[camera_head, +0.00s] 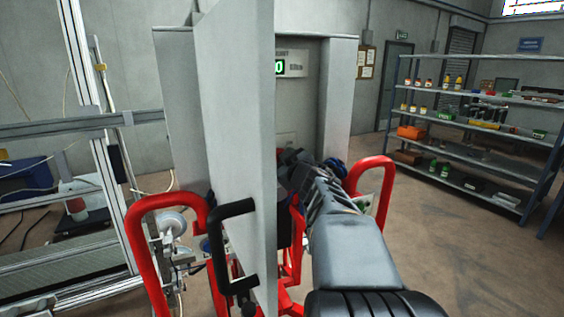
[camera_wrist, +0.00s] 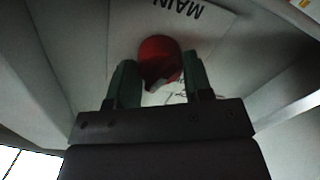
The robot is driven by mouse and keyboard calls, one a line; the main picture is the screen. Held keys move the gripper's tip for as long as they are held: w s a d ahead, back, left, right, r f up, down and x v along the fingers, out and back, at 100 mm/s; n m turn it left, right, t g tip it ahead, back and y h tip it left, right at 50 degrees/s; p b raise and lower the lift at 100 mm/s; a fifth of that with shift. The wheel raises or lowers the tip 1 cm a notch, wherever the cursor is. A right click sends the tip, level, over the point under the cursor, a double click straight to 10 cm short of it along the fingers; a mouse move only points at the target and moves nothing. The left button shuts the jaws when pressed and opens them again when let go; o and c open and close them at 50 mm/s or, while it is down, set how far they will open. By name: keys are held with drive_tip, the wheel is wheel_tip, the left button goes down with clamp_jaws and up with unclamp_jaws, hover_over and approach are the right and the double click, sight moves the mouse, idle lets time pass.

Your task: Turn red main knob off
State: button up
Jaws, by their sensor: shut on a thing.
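The red main knob (camera_wrist: 158,60) shows in the wrist view, on a pale panel with the upside-down word MAIN beside it. My gripper (camera_wrist: 157,75) has its two green fingers on either side of the knob and is shut on it. In the head view my arm reaches forward into the open grey cabinet (camera_head: 337,95). The knob and my fingertips are hidden there behind the arm and the cabinet door.
The open cabinet door (camera_head: 235,130) with a black handle (camera_head: 218,245) stands close on the left of my arm. Red tube rails (camera_head: 375,185) flank the cabinet. A shelf rack (camera_head: 480,135) stands at the right, with clear floor before it.

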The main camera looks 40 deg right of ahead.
drive_tip(key=n+b, duration=0.1)
drive_tip(key=n, duration=0.5)
drive_tip(key=shift+r+n+h+b, duration=0.15)
drive_tip(key=shift+n+b, duration=0.3)
drive_tip(key=shift+n, duration=1)
drive_tip(key=shift+n+h+b, duration=0.15)
drive_tip(key=shift+n+b, duration=0.3)
drive_tip(key=shift+n, duration=1)
drive_tip(key=o, duration=0.9)
